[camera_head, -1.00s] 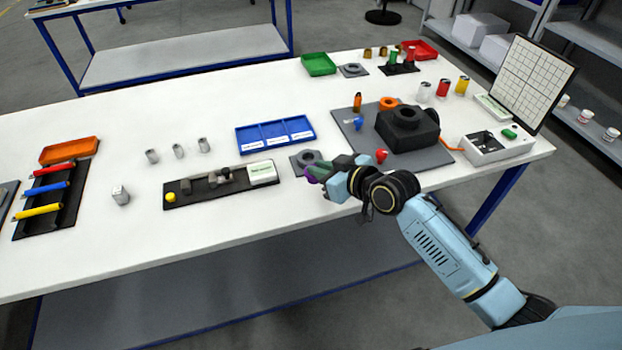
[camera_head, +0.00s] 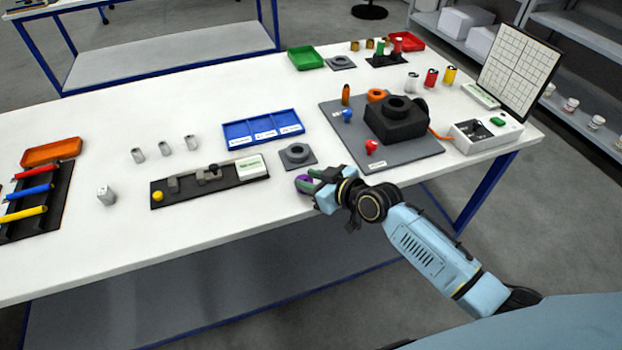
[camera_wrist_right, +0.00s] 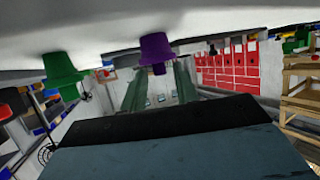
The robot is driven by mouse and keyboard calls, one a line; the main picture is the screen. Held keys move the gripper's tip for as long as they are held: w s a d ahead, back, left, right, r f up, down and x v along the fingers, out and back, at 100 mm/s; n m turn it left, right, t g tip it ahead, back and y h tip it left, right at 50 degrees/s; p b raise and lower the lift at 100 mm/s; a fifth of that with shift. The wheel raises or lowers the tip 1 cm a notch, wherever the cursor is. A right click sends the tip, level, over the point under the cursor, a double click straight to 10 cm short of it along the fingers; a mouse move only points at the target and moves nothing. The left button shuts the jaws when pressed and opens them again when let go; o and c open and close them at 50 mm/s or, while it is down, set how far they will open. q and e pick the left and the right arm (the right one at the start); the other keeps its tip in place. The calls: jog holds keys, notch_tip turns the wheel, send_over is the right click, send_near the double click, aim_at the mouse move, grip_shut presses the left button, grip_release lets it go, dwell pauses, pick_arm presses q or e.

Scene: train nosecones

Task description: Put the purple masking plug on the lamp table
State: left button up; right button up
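The purple masking plug (camera_head: 303,184) is at the fingertips of my right gripper (camera_head: 308,181), low over the white table near its front edge. In the right wrist view the purple plug (camera_wrist_right: 156,47) sits between the two greenish fingers (camera_wrist_right: 159,78), which flank its rim. The gripper appears shut on it. I cannot tell whether the plug touches the table. I cannot tell which surface is the lamp table; a grey board (camera_head: 420,156) with a black housing (camera_head: 390,127) lies right of the gripper. My left gripper is out of view.
A dark ring fixture (camera_head: 297,155) lies just behind the gripper. A red plug (camera_head: 371,147) and a blue plug (camera_head: 347,115) stand on the grey board. A green plug-like piece (camera_wrist_right: 62,74) shows in the wrist view.

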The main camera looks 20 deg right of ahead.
jog(key=shift+o, duration=0.2)
jog(key=shift+r, duration=0.1)
jog(key=shift+s+d+r, duration=0.1)
jog(key=shift+s, duration=0.05)
jog(key=p+v, duration=0.1)
jog(key=v, duration=1)
jog(key=shift+s, duration=0.25)
jog(key=shift+d, duration=0.2)
jog(key=s+d+f+m+g+h, duration=0.1)
jog(key=s+d+f+h, duration=0.15)
jog(key=f, duration=0.65)
jog(key=s+d+f+m+g+h, duration=0.15)
jog(key=s+f, duration=0.25)
jog(key=f, duration=0.5)
jog(key=s+d+f+m+g+h, duration=0.1)
jog(key=s+d+f+g, duration=0.15)
jog(key=f, duration=0.65)
jog(key=s+a+f+g, duration=0.1)
jog(key=s+f, duration=0.4)
jog(key=s, duration=0.5)
jog(key=s+a+f+g+h, duration=0.1)
jog(key=s+f+g, duration=0.2)
jog(key=s+f, duration=0.3)
jog(key=s+a+f+g, duration=0.1)
jog(key=s+f, duration=0.5)
jog(key=s, duration=0.8)
jog(key=shift+a+g, duration=0.35)
jog(key=shift+g, duration=0.05)
